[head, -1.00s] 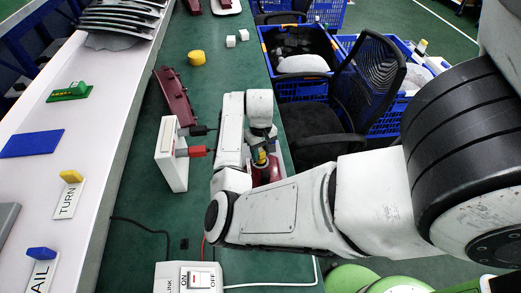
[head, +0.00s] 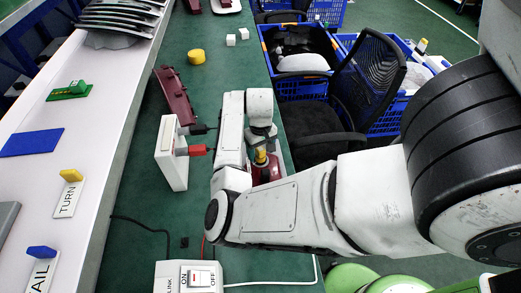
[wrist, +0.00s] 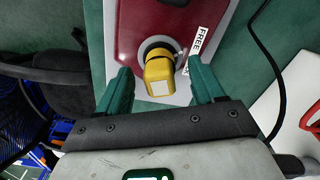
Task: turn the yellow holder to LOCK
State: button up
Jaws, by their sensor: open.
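The yellow holder (wrist: 158,74) sticks up from a round grey socket on a dark red lamp body (wrist: 135,28) in the wrist view. A white label reading FREE (wrist: 199,40) is beside it on the right. No LOCK label shows. In the head view the yellow holder (head: 260,156) and part of the lamp (head: 266,172) show beside my arm. My gripper (wrist: 160,69) is open, with one green finger on each side of the holder. Gaps show between the fingers and the holder. My arm hides most of the gripper in the head view.
A white box with red and black plugs (head: 172,152) stands left of my arm. Another dark red lamp (head: 175,95) lies behind it. A yellow cylinder (head: 196,57) and two white cubes are farther back. A switch box (head: 190,277) is at the front. A chair (head: 345,105) stands right.

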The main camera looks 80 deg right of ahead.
aim_at(261, 149)
notch_tip(261, 149, up, 11)
jog(key=b, duration=0.1)
dwell(0.5)
jog(key=shift+f, duration=0.1)
jog(key=shift+c, duration=0.6)
